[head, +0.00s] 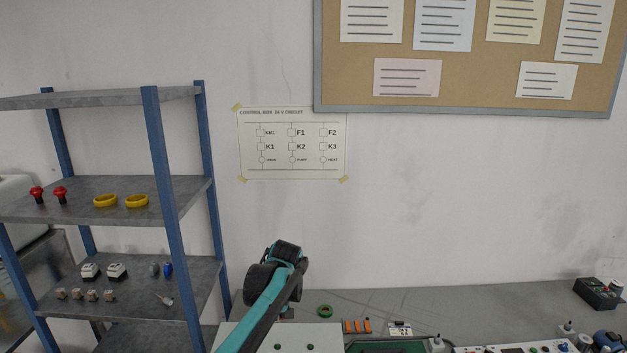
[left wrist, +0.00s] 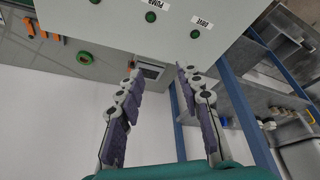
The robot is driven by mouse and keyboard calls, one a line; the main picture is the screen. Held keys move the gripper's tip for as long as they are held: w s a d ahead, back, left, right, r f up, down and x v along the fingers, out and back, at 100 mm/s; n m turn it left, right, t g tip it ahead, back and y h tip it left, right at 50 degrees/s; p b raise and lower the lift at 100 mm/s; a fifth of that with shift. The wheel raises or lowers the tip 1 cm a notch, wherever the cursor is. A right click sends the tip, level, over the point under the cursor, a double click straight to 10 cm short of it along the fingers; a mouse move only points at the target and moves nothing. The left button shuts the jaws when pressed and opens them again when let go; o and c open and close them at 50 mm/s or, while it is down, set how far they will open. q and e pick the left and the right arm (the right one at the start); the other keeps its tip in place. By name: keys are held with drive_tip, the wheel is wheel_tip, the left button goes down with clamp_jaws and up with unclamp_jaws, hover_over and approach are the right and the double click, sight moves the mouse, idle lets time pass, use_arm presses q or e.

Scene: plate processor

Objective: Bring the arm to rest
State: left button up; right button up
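My left arm (head: 272,300), black and teal, rises from the bottom edge in the head view, in front of a white box. Its gripper cannot be made out there. In the left wrist view my left gripper (left wrist: 159,74) has its two purple-padded fingers apart with nothing between them. The white box (left wrist: 120,20), with green round lamps and labels reading PUMP and DRIVE, appears beyond the fingertips; I cannot tell the gap. The white box also shows in the head view (head: 312,336). My right gripper is in neither view.
A blue-post shelf (head: 160,150) with grey boards holds red buttons, yellow rings and small parts at left. A grey bench (head: 450,305) along the wall carries a green ring (head: 325,311), orange pieces (head: 357,326) and a black device (head: 599,292).

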use_arm(q)
drive_tip(key=s+a+m+t+h+b, duration=0.1)
drive_tip(key=s+a+m+b, duration=0.15)
drive_tip(key=s, duration=0.65)
drive_tip(key=s+a+m+b, duration=0.1)
drive_tip(key=s+a+b, duration=0.2)
drive_tip(key=s, duration=0.6)
drive_tip(key=s+f+m+t+b, duration=0.1)
drive_tip(key=s+f+b, duration=0.1)
drive_tip(key=s+f, duration=0.3)
drive_tip(key=s+a+f+m+t+h+b, duration=0.1)
drive_tip(key=s+f+m+b, duration=0.1)
drive_tip(key=s+f, duration=0.4)
drive_tip(key=s, duration=0.5)
